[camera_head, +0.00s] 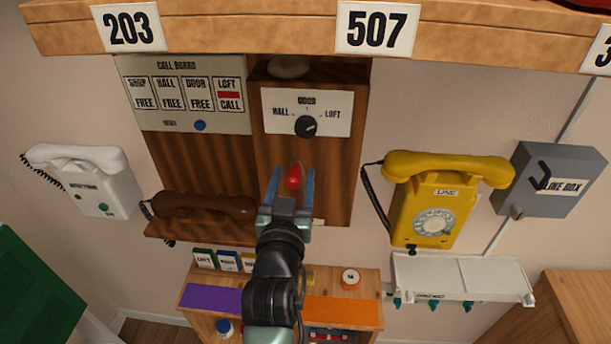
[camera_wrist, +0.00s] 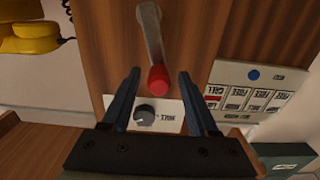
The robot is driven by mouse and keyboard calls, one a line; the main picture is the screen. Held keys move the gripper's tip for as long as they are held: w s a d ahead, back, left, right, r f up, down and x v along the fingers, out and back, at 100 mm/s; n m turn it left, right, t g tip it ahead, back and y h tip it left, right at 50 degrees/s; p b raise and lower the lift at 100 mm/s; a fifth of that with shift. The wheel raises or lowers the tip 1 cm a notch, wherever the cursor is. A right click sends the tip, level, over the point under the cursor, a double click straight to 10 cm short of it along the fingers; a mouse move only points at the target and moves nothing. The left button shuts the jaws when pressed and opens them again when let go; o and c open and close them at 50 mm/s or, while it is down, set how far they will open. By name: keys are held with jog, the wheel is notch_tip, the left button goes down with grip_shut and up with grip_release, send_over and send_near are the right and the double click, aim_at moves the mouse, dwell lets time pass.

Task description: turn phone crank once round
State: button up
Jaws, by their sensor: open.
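The phone crank is a grey metal lever with a red knob on the wooden wall phone panel (camera_head: 350,180). Its red knob (camera_head: 295,176) shows between my fingertips in the head view. In the wrist view the lever (camera_wrist: 151,35) ends in the red knob (camera_wrist: 158,78), just beyond the gap between my fingers. My gripper (camera_head: 291,175) is open, with its two blue fingers on either side of the knob's line; it also shows in the wrist view (camera_wrist: 158,77). I cannot tell whether a finger touches the knob. The lever is mostly hidden in the head view.
A selector dial (camera_head: 307,126) sits above the crank. A brown handset (camera_head: 205,205) lies left of my gripper, and a yellow phone (camera_head: 435,200) hangs to the right. The call board (camera_head: 190,120) is at upper left. A low shelf with an orange mat (camera_head: 343,311) stands below.

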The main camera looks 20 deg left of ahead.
jog(key=shift+v, duration=3.55)
